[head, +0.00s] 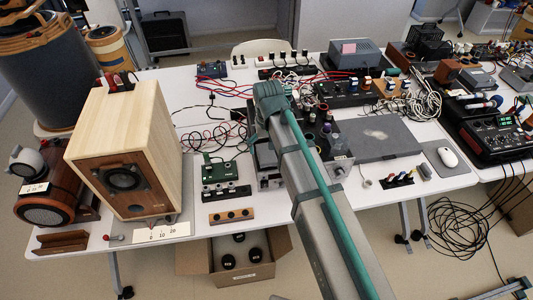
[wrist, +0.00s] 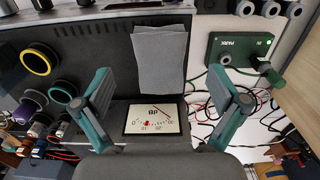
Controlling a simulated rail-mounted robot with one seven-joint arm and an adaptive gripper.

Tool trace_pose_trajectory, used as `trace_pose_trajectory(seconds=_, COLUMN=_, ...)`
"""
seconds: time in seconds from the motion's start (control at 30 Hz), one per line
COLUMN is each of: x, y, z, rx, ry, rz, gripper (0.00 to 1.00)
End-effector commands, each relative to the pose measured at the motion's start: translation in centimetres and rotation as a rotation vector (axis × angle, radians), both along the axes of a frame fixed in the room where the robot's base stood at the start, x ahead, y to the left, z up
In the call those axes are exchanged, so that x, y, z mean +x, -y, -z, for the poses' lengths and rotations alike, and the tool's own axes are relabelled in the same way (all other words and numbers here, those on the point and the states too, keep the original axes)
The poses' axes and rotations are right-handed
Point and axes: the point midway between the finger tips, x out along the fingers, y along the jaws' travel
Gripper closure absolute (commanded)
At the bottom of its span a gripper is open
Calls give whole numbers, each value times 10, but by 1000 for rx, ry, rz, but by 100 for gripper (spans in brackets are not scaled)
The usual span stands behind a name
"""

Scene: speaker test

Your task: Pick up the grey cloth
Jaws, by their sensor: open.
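The grey cloth (wrist: 159,58) shows in the wrist view, hanging flat with a fold near its top against a dark device (wrist: 110,50). Its lower edge lies just above a white dB meter (wrist: 156,119) with a red needle, which appears upside down. My gripper (wrist: 160,77) is open, with one green-and-grey finger on each side of the cloth and a gap to both. Nothing is between the fingertips in its grasp. In the head view my arm covers this spot, and I cannot make out the cloth or the fingers there.
A green box (wrist: 240,50) with a knob and cables is right of the cloth in the wrist view. In the head view a wooden speaker (head: 122,150) stands left, and a flat grey panel (head: 375,138) lies right.

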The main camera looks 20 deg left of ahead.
Motion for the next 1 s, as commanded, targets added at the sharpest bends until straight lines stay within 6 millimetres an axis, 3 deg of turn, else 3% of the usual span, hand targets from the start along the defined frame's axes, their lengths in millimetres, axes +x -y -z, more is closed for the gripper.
trace_pose_trajectory(seconds=0.33, x=-1, y=0, z=35, rx=-1, ry=-2, rz=0, gripper=3)
trace_pose_trajectory(seconds=0.7, x=0, y=0, z=41, rx=0, ry=0, rz=0, gripper=5)
trace_pose_trajectory(seconds=1.0, x=0, y=0, z=41, rx=0, ry=0, rz=0, gripper=55)
